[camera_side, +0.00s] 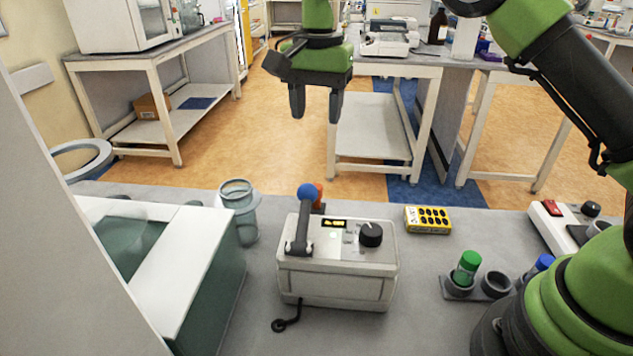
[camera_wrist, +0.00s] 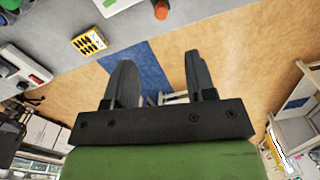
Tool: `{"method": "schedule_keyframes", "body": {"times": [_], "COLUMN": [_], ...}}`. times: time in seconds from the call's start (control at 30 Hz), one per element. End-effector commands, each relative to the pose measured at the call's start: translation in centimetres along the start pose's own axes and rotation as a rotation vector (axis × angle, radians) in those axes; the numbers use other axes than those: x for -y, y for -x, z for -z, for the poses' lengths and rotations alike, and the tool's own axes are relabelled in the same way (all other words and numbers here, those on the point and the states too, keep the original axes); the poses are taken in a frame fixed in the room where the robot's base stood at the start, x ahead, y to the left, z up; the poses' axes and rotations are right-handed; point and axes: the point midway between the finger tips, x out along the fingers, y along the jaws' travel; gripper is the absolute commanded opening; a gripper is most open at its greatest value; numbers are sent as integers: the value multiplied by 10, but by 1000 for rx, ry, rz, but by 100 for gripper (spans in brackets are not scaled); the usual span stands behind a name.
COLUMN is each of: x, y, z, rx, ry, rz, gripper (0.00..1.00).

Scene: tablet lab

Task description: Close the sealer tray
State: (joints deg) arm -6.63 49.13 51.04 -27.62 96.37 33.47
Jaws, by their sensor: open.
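A pale grey box-shaped device (camera_side: 337,280), which looks like the sealer, stands on the grey bench in the side view. It has a lit display, a black dial (camera_side: 371,234) and a dark lever (camera_side: 302,233) with a blue ball on top. An orange knob (camera_side: 318,196) shows behind the lever; it also appears at the top edge of the wrist view (camera_wrist: 161,10). I cannot make out the tray itself. My gripper (camera_side: 316,108) is open and empty, pointing down, high above and behind the device. Both fingers show apart in the wrist view (camera_wrist: 158,78).
A yellow block with black holes (camera_side: 428,220) lies right of the device. A holder with a green-capped vial (camera_side: 466,268) is at the right front. A bluish jar (camera_side: 239,210) and a white-topped green box (camera_side: 190,270) stand left. A black cord lies in front.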

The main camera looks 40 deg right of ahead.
Motion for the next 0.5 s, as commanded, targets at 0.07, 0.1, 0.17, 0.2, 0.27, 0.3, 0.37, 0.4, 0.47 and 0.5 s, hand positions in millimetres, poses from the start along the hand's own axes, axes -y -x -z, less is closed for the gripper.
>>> {"method": "schedule_keyframes", "body": {"times": [0.07, 0.1, 0.17, 0.2, 0.27, 0.3, 0.37, 0.4, 0.47, 0.5], "x": [2, 1, 1, 1, 1, 1, 1, 1, 1, 1], "y": [-4, -12, -20, -25, -35, -40, -45, -48, -53, -57], "z": [3, 3, 4, 4, 4, 4, 4, 4, 5, 5], "rx": [-34, -31, -30, -29, -29, -29, -29, -29, -29, -28], "ry": [2, 2, 1, 1, 2, 2, 2, 1, 1, 2], "rz": [-9, -11, -10, -8, -9, -8, -7, -6, -6, -7], "gripper": [51, 51, 51, 51, 51, 51, 51, 51, 51, 51]}}
